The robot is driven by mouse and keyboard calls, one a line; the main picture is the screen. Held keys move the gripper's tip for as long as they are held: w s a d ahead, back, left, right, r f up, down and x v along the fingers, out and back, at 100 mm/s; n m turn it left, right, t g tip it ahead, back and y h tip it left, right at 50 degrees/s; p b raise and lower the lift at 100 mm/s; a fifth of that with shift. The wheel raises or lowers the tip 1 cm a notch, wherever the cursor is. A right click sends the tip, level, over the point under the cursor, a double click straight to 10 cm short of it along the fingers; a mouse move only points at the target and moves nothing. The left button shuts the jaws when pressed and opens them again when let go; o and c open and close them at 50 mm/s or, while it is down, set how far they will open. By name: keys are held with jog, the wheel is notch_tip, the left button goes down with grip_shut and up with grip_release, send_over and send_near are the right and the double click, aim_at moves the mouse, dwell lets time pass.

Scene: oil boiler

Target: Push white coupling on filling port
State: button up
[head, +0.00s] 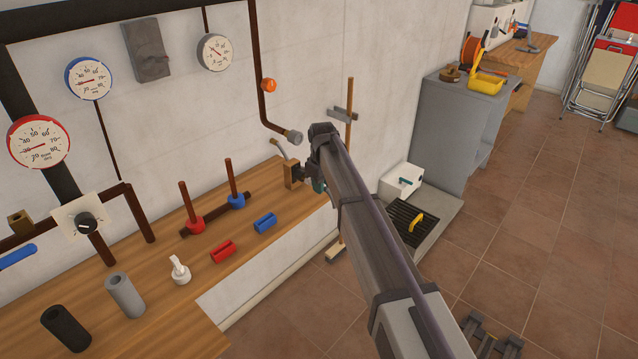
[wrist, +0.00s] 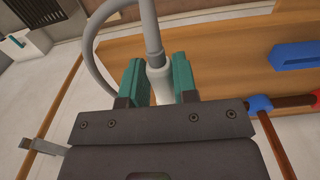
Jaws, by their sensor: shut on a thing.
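My gripper (wrist: 158,88) is shut on the white coupling (wrist: 158,80), a pale cylinder between its two teal fingers in the wrist view. A grey hose-like piece extends from the coupling toward the top edge. In the head view my gripper (head: 318,186) is at the right end of the workbench, mostly hidden behind my arm, and the coupling cannot be made out there. A grey fitting (head: 293,137) ends the brown wall pipe just above and left of my gripper; it looks like the filling port. It appears apart from my gripper, but the coupling's contact with it cannot be seen.
The wooden workbench (head: 150,235) holds red and blue valves, a red block (head: 223,251), a blue block (head: 265,222), a white part (head: 180,270) and two cylinders. A brown block (head: 292,173) is beside my gripper. A curved grey hose (wrist: 88,45) loops left.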

jog(key=s+d, duration=0.2)
jog(key=d, duration=0.1)
jog(key=shift+s, duration=0.2)
dwell(0.3)
notch_tip(320, 180, up, 14)
jog(key=s+d+p, duration=0.1)
jog(key=p, duration=1.2)
jog(key=shift+s+d+f+p, duration=0.15)
jog(key=shift+d+f+p, duration=0.05)
jog(key=shift+d+p, duration=0.1)
jog(key=shift+w+a, duration=0.8)
jog(key=shift+a, duration=0.15)
jog(key=shift+w+a, duration=0.75)
jog(key=shift+a, duration=0.2)
jog(key=shift+w+a, duration=0.1)
jog(key=shift+a, duration=0.05)
